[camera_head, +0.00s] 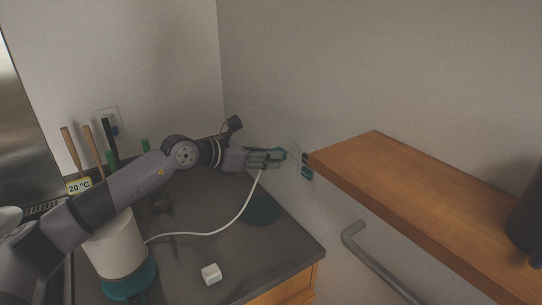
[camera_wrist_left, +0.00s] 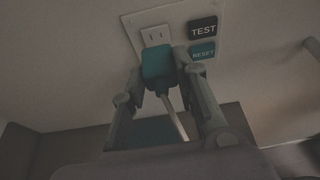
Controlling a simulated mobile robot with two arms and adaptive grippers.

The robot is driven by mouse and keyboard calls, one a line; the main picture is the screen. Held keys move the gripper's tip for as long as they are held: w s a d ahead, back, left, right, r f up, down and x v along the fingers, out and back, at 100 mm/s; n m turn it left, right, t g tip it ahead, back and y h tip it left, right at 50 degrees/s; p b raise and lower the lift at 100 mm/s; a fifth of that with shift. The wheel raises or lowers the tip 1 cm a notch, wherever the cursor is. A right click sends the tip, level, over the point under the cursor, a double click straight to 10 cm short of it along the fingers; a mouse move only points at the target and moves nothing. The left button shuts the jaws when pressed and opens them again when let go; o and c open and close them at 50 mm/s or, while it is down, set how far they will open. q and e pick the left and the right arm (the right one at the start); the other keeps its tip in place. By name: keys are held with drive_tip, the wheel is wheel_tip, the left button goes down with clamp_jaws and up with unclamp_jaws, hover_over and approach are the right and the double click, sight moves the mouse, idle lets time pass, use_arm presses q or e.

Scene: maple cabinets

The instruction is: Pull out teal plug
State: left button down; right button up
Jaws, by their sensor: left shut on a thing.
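The teal plug (camera_wrist_left: 155,60) is between the two fingers of my left gripper (camera_wrist_left: 158,75) in the left wrist view. The gripper is shut on it. In the head view the plug (camera_head: 282,153) shows at the tip of my left gripper (camera_head: 268,156), close to the wall outlet (camera_head: 293,150). The outlet (camera_wrist_left: 153,35) has an open socket above the plug. The plug hides the part behind it, so I cannot tell whether its prongs are in a socket. A white cord (camera_head: 238,214) hangs from the plug. My right gripper is not in view.
The cord runs to a white appliance with a teal base (camera_head: 128,285). A small white block (camera_head: 211,274) and a dark teal disc (camera_head: 262,210) are on the dark counter (camera_head: 185,260). A wooden shelf (camera_head: 420,185) and a metal rail (camera_head: 378,262) stand right of the outlet.

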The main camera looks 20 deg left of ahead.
use_arm(q)
drive_tip(key=shift+s+a+b, duration=0.6)
drive_tip(key=shift+s+a, duration=0.3)
drive_tip(key=shift+s, duration=0.3)
idle(0.3)
